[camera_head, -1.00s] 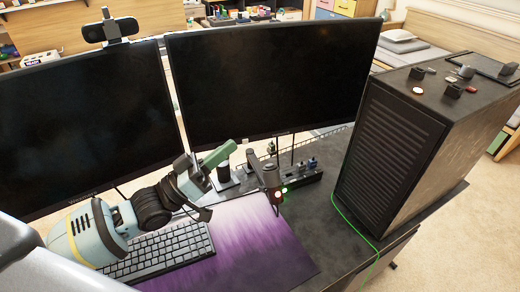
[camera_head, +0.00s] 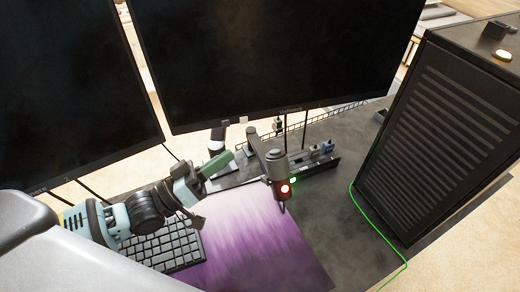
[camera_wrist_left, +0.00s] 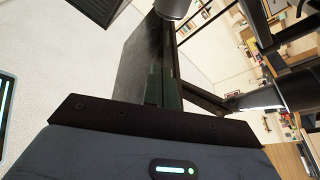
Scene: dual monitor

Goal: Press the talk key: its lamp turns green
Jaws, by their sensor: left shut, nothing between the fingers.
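A dark desk microphone (camera_head: 276,164) on a boom arm hangs over the back right of the purple mat. A lamp glowing red (camera_head: 285,189) shows low on its front, and a small green light shows right beside it; I cannot tell the talk key's own outline. My left gripper (camera_head: 228,158) comes in from the left over the keyboard. Its green fingers are shut and empty, pointing right, apart from the microphone in the picture. The left wrist view shows the dark fingers (camera_wrist_left: 164,88) together, with a grey cylinder above that I cannot identify. My right gripper is not in view.
Two dark monitors (camera_head: 270,60) stand behind. The mat's right half is clear.

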